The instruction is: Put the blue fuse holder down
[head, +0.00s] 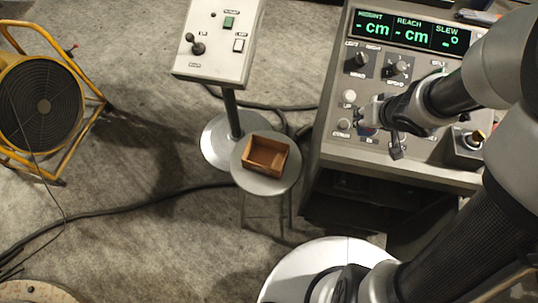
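My gripper (369,115) is over the left part of the grey control console (345,158), near its front buttons. It points to the left in the picture. A small bluish patch (367,130) shows right at the fingertips. It may be the blue fuse holder, but it is too small to tell. The fingers are too small and too mixed with the console behind them to show whether they are open or shut. I cannot tell whether the gripper touches the console.
A brown open box (249,153), seemingly empty, stands on a round grey stool (259,185). A control pedestal (212,65) stands behind it. The console has knobs and a green-lit display (410,32). A yellow-framed fan (42,105) is at left. Cables cross the floor.

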